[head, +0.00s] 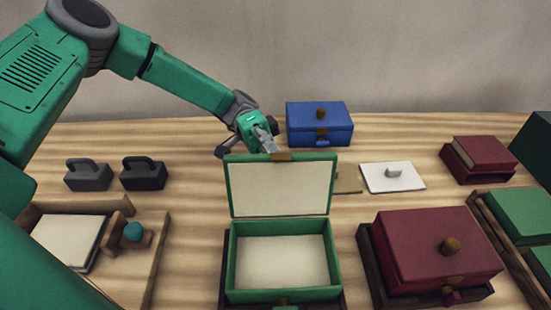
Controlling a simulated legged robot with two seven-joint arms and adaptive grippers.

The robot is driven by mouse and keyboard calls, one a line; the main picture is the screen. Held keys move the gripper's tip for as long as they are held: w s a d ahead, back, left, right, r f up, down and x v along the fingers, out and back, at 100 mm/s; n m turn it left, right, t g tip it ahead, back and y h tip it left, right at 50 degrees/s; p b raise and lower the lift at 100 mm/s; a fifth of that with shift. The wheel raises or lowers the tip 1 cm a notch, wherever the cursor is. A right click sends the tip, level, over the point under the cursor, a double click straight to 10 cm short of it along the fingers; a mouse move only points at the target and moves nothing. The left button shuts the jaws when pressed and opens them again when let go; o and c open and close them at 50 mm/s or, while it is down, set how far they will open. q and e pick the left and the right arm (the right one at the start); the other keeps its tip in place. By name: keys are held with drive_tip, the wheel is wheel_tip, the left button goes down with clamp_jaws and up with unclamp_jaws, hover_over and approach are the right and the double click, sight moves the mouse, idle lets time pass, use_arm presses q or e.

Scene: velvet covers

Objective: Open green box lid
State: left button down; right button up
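The green box (234,262) stands in a dark tray at the front middle, its cream inside showing empty. Its lid (228,190) is open and stands upright at the box's back edge, with its cream inner face toward me. My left gripper (266,145) is just behind the lid's top edge, left of its middle. Its fingertips are partly hidden by the lid, and I cannot tell whether they touch it or how far apart they are. My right gripper is not in view.
A blue box (319,126) stands behind on the right. A closed dark red box (437,248) is close to the green box's right. Grey (88,177) and black (144,176) weights stand left, and a white lid-like plate (407,184) lies right. Bare table shows left of the green lid.

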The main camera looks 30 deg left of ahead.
use_arm(q)
drive_tip(key=c, duration=1.3)
unclamp_jaws()
drive_tip(key=shift+f, duration=0.1)
drive_tip(key=shift+w, duration=0.1)
drive_tip(key=v, duration=1.2)
drive_tip(key=shift+w+f, duration=0.15)
drive_tip(key=shift+f, duration=0.05)
